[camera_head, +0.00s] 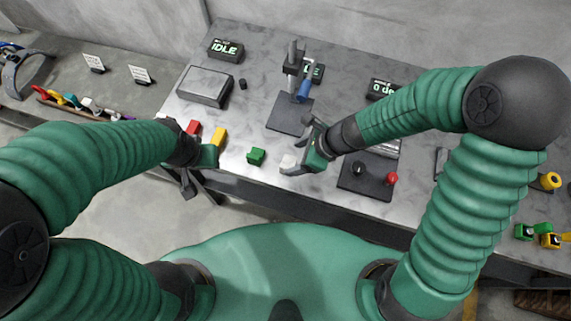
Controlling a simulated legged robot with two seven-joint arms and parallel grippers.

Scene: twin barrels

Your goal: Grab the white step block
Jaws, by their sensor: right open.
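The white step block (288,161) sits on the metal workbench near its front edge, to the right of a green block (256,156). My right gripper (300,154) is open right beside the white block, with its lower finger at the block's near side. The block is small and partly covered by the gripper, so I cannot tell whether they touch. My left gripper (196,170) is at the bench's front left edge, near a yellow block (219,136) and a red block (193,127). Its finger gap is not clear.
Behind the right gripper stands a dark press-like stand with a blue part (303,90). A dark panel with a red knob (391,179) lies to the right. A grey box (204,86) and an IDLE display (226,48) are at the back left.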

